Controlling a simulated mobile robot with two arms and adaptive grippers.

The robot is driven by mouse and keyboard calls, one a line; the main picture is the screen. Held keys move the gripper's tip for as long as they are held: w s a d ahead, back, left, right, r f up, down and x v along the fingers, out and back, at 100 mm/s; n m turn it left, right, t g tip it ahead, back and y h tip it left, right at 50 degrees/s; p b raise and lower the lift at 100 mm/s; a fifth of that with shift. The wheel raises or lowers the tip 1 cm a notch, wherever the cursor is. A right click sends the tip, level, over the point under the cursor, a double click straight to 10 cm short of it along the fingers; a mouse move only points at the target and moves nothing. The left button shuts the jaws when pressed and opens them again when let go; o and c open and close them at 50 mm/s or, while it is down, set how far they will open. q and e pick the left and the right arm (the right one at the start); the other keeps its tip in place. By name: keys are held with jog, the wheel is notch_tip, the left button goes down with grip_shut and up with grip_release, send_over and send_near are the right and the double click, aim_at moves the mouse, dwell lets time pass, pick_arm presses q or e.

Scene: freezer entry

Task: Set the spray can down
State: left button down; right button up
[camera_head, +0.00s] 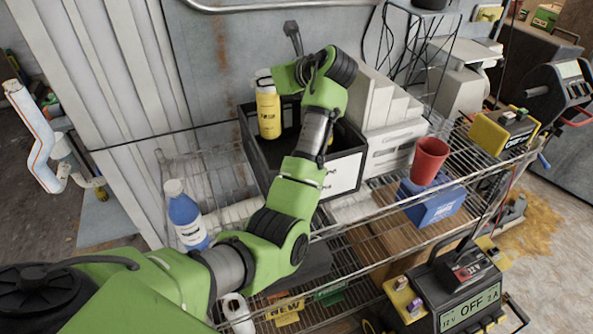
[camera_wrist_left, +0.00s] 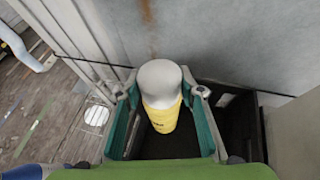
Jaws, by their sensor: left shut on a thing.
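The spray can (camera_head: 268,112) is yellow with a white top and stands roughly upright at the back left of a black bin (camera_head: 318,187). My left gripper (camera_head: 270,78) is shut on it near its top. In the left wrist view the can (camera_wrist_left: 163,118) sits between the two teal fingers of my left gripper (camera_wrist_left: 160,112), with the dark bin interior behind it. I cannot tell whether the can's base touches the bin floor. My right gripper is not in view.
The bin is on a wire shelf (camera_head: 215,180). A blue bottle (camera_head: 186,216) stands at the left. White boxes (camera_head: 392,145), a red cup (camera_head: 428,161) and a blue box (camera_head: 436,205) are at the right. A grey wall (camera_head: 270,50) rises behind.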

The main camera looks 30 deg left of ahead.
aim_at(275, 114)
pick_arm(q)
notch_tip(275, 114, down, 5)
jog(key=shift+f+p, duration=0.1)
jog(key=shift+p, duration=0.65)
notch_tip(275, 114, down, 5)
jog(key=shift+f+p, duration=0.1)
jog(key=shift+p, duration=0.4)
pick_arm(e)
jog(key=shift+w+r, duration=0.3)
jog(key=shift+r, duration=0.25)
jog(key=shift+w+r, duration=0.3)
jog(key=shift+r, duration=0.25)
pick_arm(q)
jog(key=c, duration=1.4)
grip_release()
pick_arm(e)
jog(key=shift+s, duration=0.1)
